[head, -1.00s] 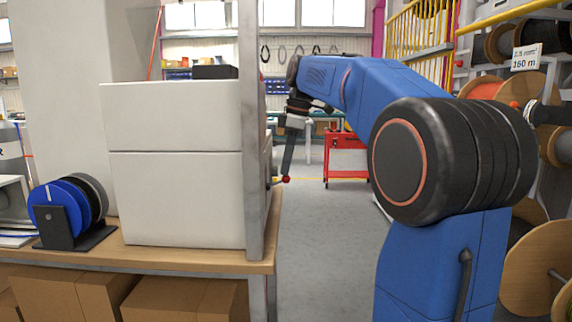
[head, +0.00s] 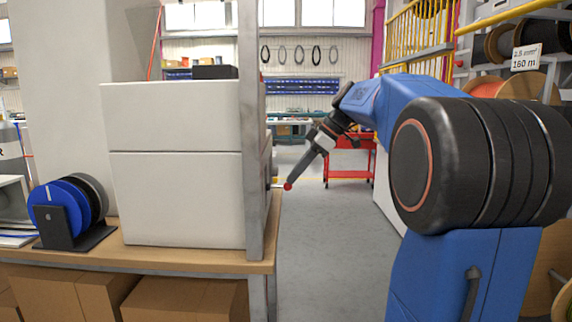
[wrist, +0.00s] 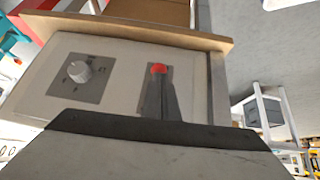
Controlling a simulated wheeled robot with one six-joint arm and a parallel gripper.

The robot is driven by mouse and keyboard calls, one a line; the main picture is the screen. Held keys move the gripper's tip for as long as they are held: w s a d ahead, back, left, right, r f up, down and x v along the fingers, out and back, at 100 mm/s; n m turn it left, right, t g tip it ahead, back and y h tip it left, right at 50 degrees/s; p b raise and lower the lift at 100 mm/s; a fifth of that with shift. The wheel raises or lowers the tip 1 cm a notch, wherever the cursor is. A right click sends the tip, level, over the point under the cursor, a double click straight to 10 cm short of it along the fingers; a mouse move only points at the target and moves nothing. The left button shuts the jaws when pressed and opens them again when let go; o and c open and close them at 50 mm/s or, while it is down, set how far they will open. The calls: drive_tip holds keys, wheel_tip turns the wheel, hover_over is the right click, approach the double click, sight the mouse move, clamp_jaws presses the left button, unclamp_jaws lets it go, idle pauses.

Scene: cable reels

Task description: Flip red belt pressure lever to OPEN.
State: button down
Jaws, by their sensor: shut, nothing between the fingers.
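The red ball knob of the lever (head: 288,187) sticks out from the right side of the white machine in the head view, its short stem roughly level. In the wrist view the red knob (wrist: 159,69) shows at the far end of my fingers, in front of a grey plate. My gripper (head: 291,181) is shut and empty, slanting down and left with its tips at the knob; they look in contact, but I cannot be sure. In the wrist view my gripper (wrist: 160,82) hides most of the lever stem and plate. No OPEN marking is readable.
A round dial (wrist: 79,71) sits on the panel beside the lever. The white machine (head: 175,195) stands on a wooden bench (head: 150,258) behind a grey post (head: 252,130). A red cart (head: 350,170) stands farther back. The aisle floor right of the bench is clear.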

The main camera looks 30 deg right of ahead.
drive_tip(key=shift+s+d+f+y, duration=0.1)
drive_tip(key=shift+f+y, duration=0.2)
drive_tip(key=shift+f, duration=0.05)
drive_tip(key=shift+r, duration=0.8)
drive_tip(key=shift+r, duration=0.1)
